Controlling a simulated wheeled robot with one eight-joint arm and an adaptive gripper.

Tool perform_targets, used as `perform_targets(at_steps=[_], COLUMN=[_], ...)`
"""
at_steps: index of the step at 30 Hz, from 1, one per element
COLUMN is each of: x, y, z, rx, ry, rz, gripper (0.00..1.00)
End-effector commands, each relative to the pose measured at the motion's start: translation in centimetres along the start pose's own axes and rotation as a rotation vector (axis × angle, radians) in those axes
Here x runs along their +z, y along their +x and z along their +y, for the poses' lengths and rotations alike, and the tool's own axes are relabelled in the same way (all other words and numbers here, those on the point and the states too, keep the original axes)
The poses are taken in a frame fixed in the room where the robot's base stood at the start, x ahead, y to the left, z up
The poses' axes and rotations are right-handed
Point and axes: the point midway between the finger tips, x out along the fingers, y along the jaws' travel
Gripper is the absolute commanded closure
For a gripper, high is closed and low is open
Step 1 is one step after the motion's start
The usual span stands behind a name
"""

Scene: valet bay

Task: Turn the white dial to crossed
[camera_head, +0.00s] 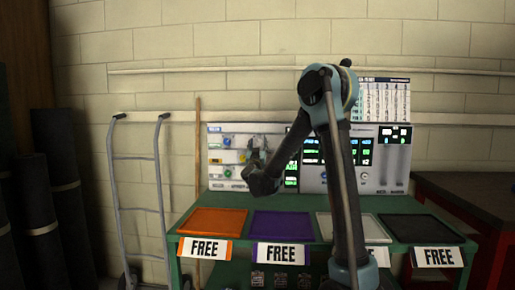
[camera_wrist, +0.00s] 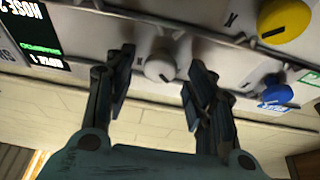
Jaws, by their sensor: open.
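The white dial (camera_wrist: 160,68) is a small round knob on a pale panel in the wrist view. A small dark mark shows near its lower edge. My gripper (camera_wrist: 158,78) is open, with one finger on each side of the dial. I cannot tell whether either finger touches it. A small dark cross-like mark sits on the panel above and to the right of the dial. In the head view my gripper (camera_head: 254,156) is in front of the panel's left part, and the white dial cannot be made out there.
A yellow knob (camera_wrist: 286,20) and a blue knob (camera_wrist: 276,93) sit right of the white dial in the wrist view. A lit display (camera_wrist: 36,32) is at left. Orange (camera_head: 212,222), purple (camera_head: 283,226), pale and black trays lie on the green bench below the panel.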

Motion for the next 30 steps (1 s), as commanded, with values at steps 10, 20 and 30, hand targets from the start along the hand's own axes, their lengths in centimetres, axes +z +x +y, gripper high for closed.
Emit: perform_targets(at_steps=[10,20,30], x=[0.01,0.0,-0.06], y=[0.89,0.85,0.76], z=[0.02,-0.01,-0.44], rx=[0.0,0.0,0.01], ry=[0.0,0.0,0.037], rz=[-0.001,0.0,0.0], gripper=[0.5,0.93,0.93])
